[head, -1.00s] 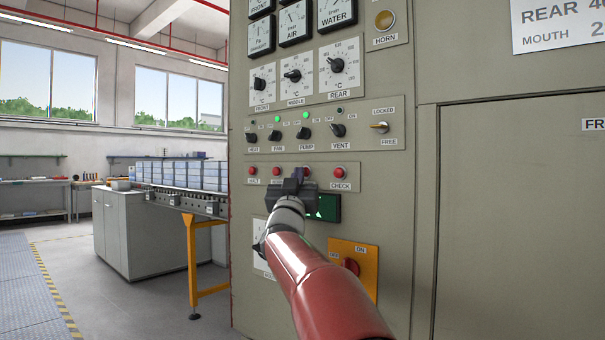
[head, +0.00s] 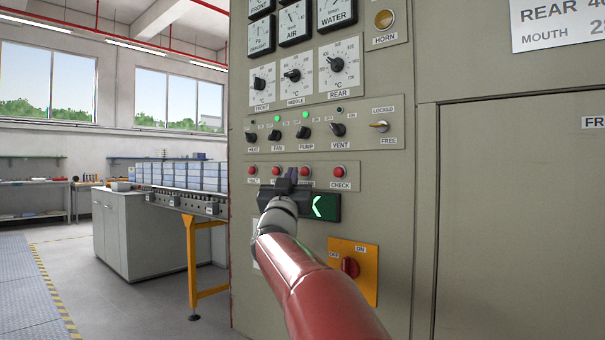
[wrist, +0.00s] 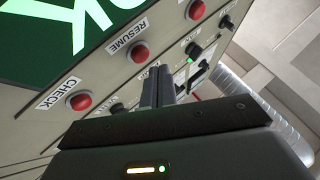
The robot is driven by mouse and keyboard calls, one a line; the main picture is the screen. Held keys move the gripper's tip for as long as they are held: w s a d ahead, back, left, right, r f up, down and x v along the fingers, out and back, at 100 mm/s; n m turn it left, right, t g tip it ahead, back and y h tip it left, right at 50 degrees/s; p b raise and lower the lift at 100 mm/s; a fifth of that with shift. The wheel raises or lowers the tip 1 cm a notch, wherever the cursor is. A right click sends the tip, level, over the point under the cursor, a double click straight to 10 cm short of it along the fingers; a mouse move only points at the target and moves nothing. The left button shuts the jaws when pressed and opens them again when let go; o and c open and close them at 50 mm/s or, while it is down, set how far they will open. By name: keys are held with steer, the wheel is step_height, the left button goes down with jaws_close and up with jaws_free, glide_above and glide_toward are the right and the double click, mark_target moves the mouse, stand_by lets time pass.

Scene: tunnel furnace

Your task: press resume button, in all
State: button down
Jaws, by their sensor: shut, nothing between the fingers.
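The RESUME button (head: 305,171) is a red round button on the grey furnace panel, left of the CHECK button (head: 339,171). In the wrist view the RESUME button (wrist: 139,53) is fully visible with its label beside it. My gripper (head: 291,177) is shut and empty, in front of the button row, just left of the RESUME button in the head view. In the wrist view the gripper fingertips (wrist: 158,72) appear close to the RESUME button. I cannot tell whether they touch the panel. My gripper hides the RESUME label in the head view.
The HALT button (head: 252,170) and another red button (head: 276,170) are to the left. A green display (head: 325,207) is below the row. Switches (head: 304,132) sit above. An orange plate with a red knob (head: 350,267) is lower right. A conveyor (head: 190,203) stands left.

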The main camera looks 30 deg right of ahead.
steer(key=shift+s+a, duration=0.25)
steer(key=shift+a, duration=0.5)
steer(key=shift+s+a, duration=0.25)
steer(key=shift+a, duration=0.45)
steer(key=shift+s+a, duration=0.25)
steer(key=shift+a, duration=0.5)
steer(key=s+a+f+n+g+y, duration=0.1)
steer(key=s+a+f+n+y, duration=0.3)
steer(key=a+f+y, duration=0.35)
steer(key=s+a+f+n+g+y, duration=0.1)
steer(key=s+a+f+n+y, duration=0.35)
steer(key=a+f+y, duration=0.3)
steer(key=s+a+f+g, duration=0.1)
steer(key=s+f+g, duration=1.1)
steer(key=s+f, duration=1.3)
step_height(320, 180, down, 3)
steer(key=shift+s+a+m+y, duration=0.15)
steer(key=shift+s+m+y, duration=0.2)
steer(key=shift+m+y, duration=0.1)
